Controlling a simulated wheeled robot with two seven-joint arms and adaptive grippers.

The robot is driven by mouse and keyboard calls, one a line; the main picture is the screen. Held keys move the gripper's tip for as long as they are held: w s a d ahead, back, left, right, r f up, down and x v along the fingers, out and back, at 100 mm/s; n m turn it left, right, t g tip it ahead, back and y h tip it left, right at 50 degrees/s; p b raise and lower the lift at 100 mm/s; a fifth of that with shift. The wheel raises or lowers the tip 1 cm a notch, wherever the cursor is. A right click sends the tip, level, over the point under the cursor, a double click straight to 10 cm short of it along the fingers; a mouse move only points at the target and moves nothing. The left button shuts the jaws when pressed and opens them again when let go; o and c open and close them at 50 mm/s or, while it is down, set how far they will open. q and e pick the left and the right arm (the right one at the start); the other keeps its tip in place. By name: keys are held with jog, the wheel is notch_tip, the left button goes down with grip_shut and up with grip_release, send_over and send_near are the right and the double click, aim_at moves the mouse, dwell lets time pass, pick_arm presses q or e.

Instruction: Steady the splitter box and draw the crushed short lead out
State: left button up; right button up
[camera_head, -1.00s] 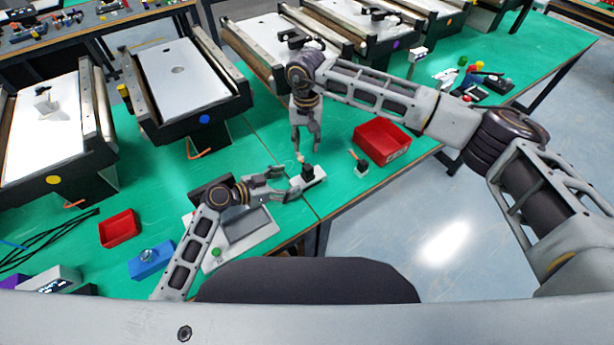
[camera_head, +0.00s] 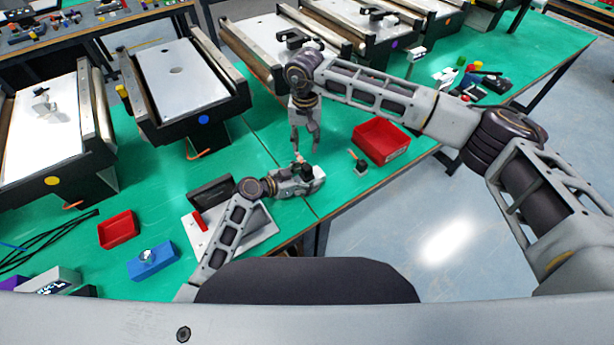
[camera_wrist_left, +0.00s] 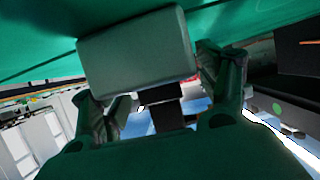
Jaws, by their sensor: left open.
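The splitter box (camera_head: 320,173) is a small pale box with a dark part on top. It stands on the green table near its front edge, and the left gripper partly hides it. In the left wrist view the box (camera_wrist_left: 137,48) looks large and shaded between and beyond the fingertips. My left gripper (camera_head: 305,176) is open around the box; I cannot tell whether it touches. My right gripper (camera_head: 306,150) points down just above the box, its fingers apart and nothing seen between them. A tiny orange-pink tip (camera_head: 299,156), perhaps the crushed short lead, shows below it.
A grey tray (camera_head: 262,231) lies under my left arm. A smaller red bin (camera_head: 119,229) and a blue block (camera_head: 153,261) are at left. Conveyors (camera_head: 190,90) stand behind.

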pick_arm(q)
jog(key=shift+c, duration=0.4)
jog(key=c, duration=1.2)
jog(key=shift+f, duration=0.2)
dwell(0.5)
